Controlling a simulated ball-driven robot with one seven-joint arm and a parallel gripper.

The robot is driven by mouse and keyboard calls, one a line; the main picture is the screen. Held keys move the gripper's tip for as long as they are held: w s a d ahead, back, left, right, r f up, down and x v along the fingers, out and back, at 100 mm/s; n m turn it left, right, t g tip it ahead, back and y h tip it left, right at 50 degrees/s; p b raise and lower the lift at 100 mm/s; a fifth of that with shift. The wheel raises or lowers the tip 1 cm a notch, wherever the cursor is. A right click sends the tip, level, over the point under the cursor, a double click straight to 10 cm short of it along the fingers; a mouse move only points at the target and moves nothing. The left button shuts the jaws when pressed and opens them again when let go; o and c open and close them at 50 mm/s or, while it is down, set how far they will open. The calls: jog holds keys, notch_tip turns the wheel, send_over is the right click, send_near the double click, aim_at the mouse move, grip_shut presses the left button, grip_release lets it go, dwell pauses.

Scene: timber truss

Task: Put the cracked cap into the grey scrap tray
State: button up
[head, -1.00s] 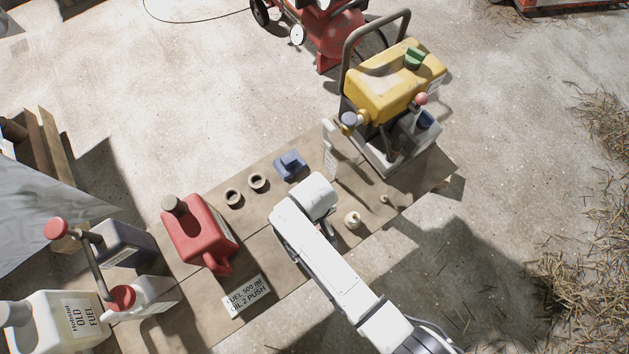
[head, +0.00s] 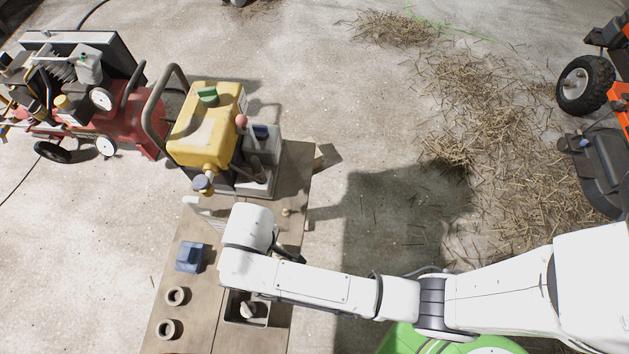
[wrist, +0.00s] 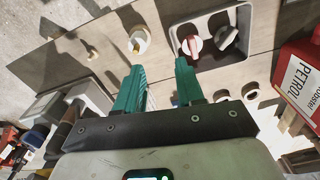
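The grey tray (head: 232,318) sits on the bench just below my arm in the head view. In the wrist view the tray (wrist: 209,64) holds a red piece (wrist: 193,44) and a grey piece (wrist: 228,38). A round whitish cap-like part (wrist: 139,40) with a yellowish centre lies on the bench beside the tray. I cannot make out a crack on any of these pieces. My gripper (wrist: 158,66) has its green fingers apart with nothing between them. It is above the bench near the whitish part and tray; my arm hides it in the head view.
A blue block (head: 191,257) and two dark rings, one nearer the block (head: 175,296) and one farther (head: 166,329), lie left of the tray. A red petrol can (wrist: 300,85) stands at the right in the wrist view.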

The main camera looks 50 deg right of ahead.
jog(key=s+d+r+m, duration=0.3)
jog(key=s+d, duration=0.3)
jog(key=d, duration=0.3)
jog(key=s+d+r+m, duration=0.2)
jog(key=s+d+r, duration=0.3)
jog(key=d, duration=0.5)
jog(key=shift+s+d+m+t, duration=0.25)
jog(key=shift+s+m+t, duration=0.15)
jog(key=shift+s, duration=0.55)
jog(key=shift+r, duration=0.1)
